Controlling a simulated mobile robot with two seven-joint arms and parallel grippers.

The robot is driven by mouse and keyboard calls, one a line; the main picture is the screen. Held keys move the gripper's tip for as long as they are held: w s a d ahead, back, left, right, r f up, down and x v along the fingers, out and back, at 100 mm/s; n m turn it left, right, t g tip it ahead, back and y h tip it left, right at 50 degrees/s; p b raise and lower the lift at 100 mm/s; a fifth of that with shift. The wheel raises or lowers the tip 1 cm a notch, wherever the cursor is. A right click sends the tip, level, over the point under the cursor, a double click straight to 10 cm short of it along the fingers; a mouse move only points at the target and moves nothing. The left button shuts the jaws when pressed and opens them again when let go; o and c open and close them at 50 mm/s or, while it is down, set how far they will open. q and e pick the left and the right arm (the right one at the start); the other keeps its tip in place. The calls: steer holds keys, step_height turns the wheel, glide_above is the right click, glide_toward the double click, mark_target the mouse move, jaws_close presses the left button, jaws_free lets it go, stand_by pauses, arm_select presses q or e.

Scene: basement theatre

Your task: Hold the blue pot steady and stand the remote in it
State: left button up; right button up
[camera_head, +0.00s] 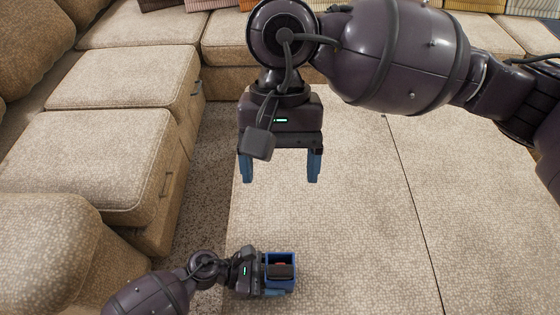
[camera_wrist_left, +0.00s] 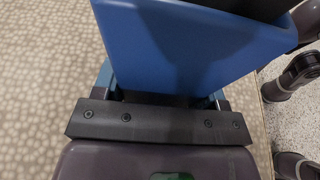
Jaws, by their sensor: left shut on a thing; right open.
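The blue pot (camera_head: 293,288) is a square-mouthed container low in the head view, near the middle. My left gripper (camera_head: 274,275) is shut on it from the left side. The pot's blue wall (camera_wrist_left: 190,45) fills the upper middle of the left wrist view, between the fingers. A dark object with a small reddish patch, which looks like the remote (camera_head: 281,270), sits inside the pot. Its lower part is hidden by the walls, and I cannot tell how far it leans. My right gripper (camera_head: 280,175) is open and empty, pointing down, well above and beyond the pot.
The pot is over a wide beige patterned surface (camera_head: 340,225), which is clear around it and to the right. Beige sofa seats (camera_head: 95,150) line the left side and the back. A strip of speckled carpet (camera_head: 208,165) runs between the left seats and that surface.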

stand_by(0.3)
arm_select(q)
steer(key=o, duration=1.1)
steer(key=shift+a, duration=0.15)
